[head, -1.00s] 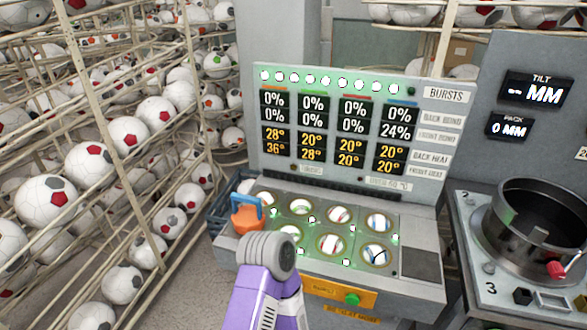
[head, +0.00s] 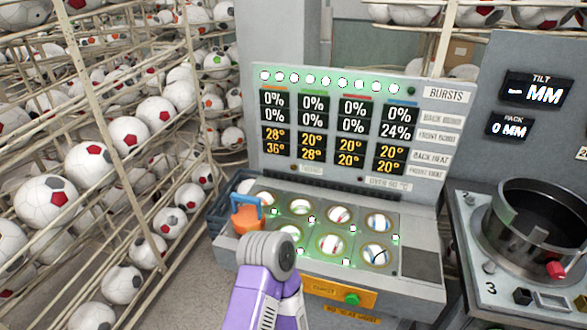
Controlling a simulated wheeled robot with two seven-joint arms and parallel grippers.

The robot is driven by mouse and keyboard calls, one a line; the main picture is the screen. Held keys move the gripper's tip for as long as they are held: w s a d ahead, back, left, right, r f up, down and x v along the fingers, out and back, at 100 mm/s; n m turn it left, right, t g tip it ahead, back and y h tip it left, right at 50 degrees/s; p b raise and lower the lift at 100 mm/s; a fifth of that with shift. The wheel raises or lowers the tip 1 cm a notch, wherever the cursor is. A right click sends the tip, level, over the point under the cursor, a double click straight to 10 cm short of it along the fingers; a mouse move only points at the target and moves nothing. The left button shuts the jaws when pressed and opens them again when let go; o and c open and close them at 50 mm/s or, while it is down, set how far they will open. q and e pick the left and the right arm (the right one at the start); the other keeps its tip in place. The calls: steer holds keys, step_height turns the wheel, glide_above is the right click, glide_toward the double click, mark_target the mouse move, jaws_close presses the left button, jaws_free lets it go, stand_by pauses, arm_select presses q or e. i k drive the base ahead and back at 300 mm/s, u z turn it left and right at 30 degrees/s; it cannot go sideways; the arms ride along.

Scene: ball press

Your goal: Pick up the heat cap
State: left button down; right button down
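An orange block-like piece with a blue loop handle (head: 246,214), which looks like the heat cap, is at the left edge of the bench with the round wells (head: 331,244). I cannot tell what it rests on. One of my arms, purple with a ribbed grey joint, comes up from the bottom edge. The grey joint is just in front of the orange piece in the picture and hides part of the bench's left wells. The fingers of this arm do not show, and my other arm is out of view.
A display panel (head: 346,130) with percentages and temperatures stands behind the wells. A dark ring-shaped vessel (head: 535,225) is on the right machine. Ball racks (head: 190,90) fill the left. A dark blue crate (head: 219,215) sits beside the bench.

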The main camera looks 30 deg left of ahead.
mark_target(245, 219)
steer(key=u, duration=1.55)
steer(key=k, duration=0.5)
steer(key=u, duration=1.7)
steer(key=i, duration=1.4)
steer(key=z, duration=2.1)
